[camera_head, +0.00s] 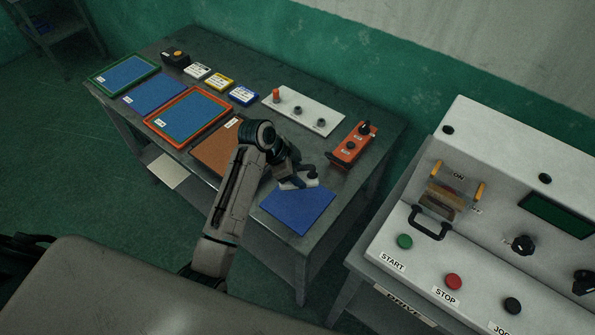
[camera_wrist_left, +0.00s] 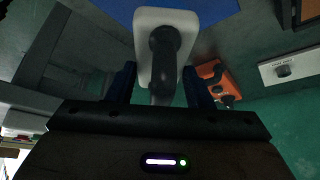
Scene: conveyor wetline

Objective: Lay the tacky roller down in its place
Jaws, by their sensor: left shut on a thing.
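My left gripper (camera_head: 298,178) is shut on the dark handle of a white, rounded piece, which I take for the tacky roller (camera_wrist_left: 150,22). In the left wrist view the handle stands between the two fingers (camera_wrist_left: 162,88), with the white part beyond it. In the head view the roller (camera_head: 290,184) is at the back edge of the blue mat (camera_head: 297,210), partly hidden by the gripper. I cannot tell whether it touches the mat or the table. The mat also shows at the top of the left wrist view (camera_wrist_left: 222,8). My right gripper is not in view.
An orange box with knobs (camera_head: 350,147) stands close to the right of the gripper. A white plate with posts (camera_head: 300,112) lies behind. A brown board (camera_head: 213,152) and framed trays (camera_head: 188,116) lie left. A control console (camera_head: 470,215) stands right, across a gap.

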